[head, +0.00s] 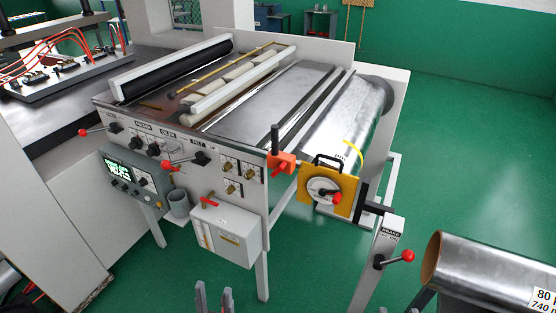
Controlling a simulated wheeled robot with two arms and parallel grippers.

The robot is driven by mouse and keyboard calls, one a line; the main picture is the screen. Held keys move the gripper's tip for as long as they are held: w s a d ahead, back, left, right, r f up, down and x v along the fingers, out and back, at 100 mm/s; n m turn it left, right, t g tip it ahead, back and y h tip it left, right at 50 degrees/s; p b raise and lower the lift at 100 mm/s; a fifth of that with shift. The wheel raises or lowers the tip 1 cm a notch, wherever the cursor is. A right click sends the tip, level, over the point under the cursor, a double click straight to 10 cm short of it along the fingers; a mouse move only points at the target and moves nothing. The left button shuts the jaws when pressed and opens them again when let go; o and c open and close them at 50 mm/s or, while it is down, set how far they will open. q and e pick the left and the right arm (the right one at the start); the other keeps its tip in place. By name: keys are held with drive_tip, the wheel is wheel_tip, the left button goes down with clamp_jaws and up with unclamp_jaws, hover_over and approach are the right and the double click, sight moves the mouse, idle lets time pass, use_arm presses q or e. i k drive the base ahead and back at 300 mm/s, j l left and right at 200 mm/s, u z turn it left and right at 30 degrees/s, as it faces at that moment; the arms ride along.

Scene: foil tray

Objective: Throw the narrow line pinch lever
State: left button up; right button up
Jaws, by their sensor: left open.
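The machine (340,55) has several levers with red knobs, and I cannot tell from the small labels which is the narrow line pinch lever. One lever (97,130) is at the front panel's left end, its red knob pointing left. A second lever (182,161) sits right of centre on that panel, its knob also to the left. My left gripper (214,298) is open and empty at the bottom edge, well below and in front of the panel, touching nothing. My right gripper is not in view.
A grey control box (135,180) and a cup (179,204) hang under the panel. At right are a yellow dial plate (329,190), a post with a red-knobbed brake lever (395,259) and a large foil roll (490,270). Green floor (480,150) is clear behind.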

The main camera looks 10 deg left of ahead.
sight(114, 126)
drive_tip(key=u, duration=1.55)
drive_tip(key=i+j, duration=0.1)
drive_tip(key=i, duration=0.35)
drive_tip(key=i+j+z, duration=0.15)
drive_tip(key=i, duration=0.3)
drive_tip(key=i+j, duration=0.15)
drive_tip(key=i, duration=0.35)
drive_tip(key=i+j+z, duration=0.15)
drive_tip(key=i, duration=0.3)
drive_tip(key=i+j, duration=0.25)
drive_tip(key=i, duration=0.2)
drive_tip(key=l+z, duration=0.05)
